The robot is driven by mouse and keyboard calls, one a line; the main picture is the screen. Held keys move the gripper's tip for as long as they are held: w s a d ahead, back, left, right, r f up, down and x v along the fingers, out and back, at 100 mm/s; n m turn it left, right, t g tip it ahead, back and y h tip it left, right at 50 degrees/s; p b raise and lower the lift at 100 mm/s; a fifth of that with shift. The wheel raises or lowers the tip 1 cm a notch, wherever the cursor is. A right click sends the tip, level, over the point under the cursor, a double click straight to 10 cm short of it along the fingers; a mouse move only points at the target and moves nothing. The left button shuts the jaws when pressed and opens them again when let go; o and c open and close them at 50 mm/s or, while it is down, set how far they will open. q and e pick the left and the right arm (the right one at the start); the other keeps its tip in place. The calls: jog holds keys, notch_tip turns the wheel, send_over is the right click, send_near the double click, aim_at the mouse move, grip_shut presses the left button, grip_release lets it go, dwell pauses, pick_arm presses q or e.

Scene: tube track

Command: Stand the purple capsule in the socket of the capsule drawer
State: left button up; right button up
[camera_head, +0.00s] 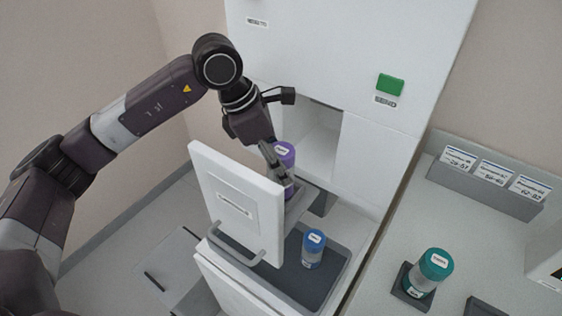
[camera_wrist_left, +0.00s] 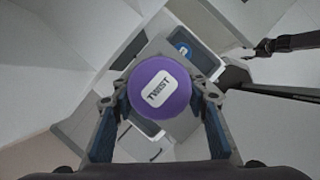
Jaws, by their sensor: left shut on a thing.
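The purple capsule (camera_head: 285,153) is upright or nearly so, behind the white front of the open capsule drawer (camera_head: 236,198). Its round purple lid, marked TWIST (camera_wrist_left: 160,87), faces the left wrist camera. My left gripper (camera_head: 278,168) is shut on the purple capsule, with a finger on each side in the left wrist view (camera_wrist_left: 160,105). The drawer front and my fingers hide the capsule's lower end and the socket. I cannot tell whether the capsule touches the socket. My right gripper is not in view.
A teal-lidded capsule (camera_head: 430,272) stands on a dark holder on the right counter (camera_head: 480,235). A green button (camera_head: 390,84) is on the white cabinet (camera_head: 345,40).

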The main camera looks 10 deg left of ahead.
pick_arm(q)
jog(key=shift+f, duration=0.3)
jog(key=o, duration=1.4)
jog(key=v, duration=1.2)
